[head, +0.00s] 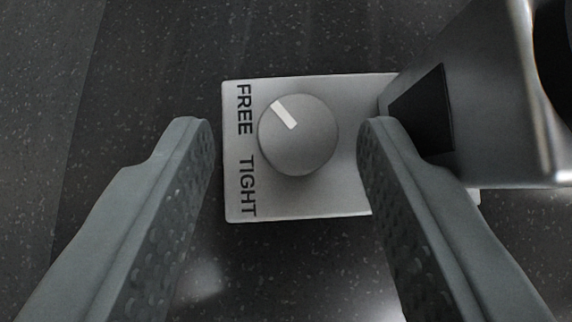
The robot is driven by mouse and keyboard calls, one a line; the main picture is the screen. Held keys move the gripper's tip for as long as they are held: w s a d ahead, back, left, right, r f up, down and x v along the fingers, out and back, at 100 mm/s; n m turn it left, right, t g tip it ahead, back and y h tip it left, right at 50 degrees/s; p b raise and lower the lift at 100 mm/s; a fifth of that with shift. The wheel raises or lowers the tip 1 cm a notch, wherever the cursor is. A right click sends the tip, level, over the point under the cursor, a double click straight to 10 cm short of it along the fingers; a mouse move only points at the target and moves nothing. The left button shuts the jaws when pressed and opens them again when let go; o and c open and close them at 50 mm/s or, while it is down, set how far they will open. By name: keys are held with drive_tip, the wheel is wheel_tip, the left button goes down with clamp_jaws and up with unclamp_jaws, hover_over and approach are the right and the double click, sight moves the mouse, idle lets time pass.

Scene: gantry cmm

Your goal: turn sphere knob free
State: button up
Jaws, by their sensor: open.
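The knob (305,147) is a round grey dial on a light grey plate (290,200). A white pointer mark (285,114) on the knob points to the upper left, toward the printed word FREE (244,109). The word TIGHT (247,186) is printed lower on the plate's left side. My gripper (284,128) is open. Its left finger is left of the plate and its right finger overlaps the plate's right part in the picture. The knob shows between the fingertips, with visible gaps on both sides. Nothing is held. I see no sphere.
A grey metal block (495,110) with a black face stands at the upper right, close beside the right fingertip in the picture. The dark speckled surface (150,70) around the plate is clear on the left and above.

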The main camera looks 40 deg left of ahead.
drive_tip(key=v, duration=1.7)
drive_tip(key=shift+s, duration=0.15)
drive_tip(key=shift+r, duration=0.15)
drive_tip(key=s+a+r+m+t+h, duration=0.2)
drive_tip(key=s+a+r, duration=0.1)
drive_tip(key=s+r, duration=0.9)
drive_tip(key=s+a+r+m+t+h, duration=0.3)
drive_tip(key=s+r, duration=0.5)
drive_tip(key=s, duration=0.7)
drive_tip(key=s+a+r+m+t, duration=0.1)
drive_tip(key=s+t, duration=0.1)
drive_tip(key=s, duration=0.9)
drive_tip(key=s+a+r+m+t, duration=0.1)
drive_tip(key=s+a+t, duration=0.1)
drive_tip(key=s, duration=0.9)
drive_tip(key=s+a+r+m+t+h, duration=0.1)
drive_tip(key=s+r+t, duration=0.1)
drive_tip(key=s, duration=0.8)
drive_tip(key=shift+s+a+m, duration=0.2)
drive_tip(key=shift+s+m, duration=0.1)
drive_tip(key=shift+s, duration=0.1)
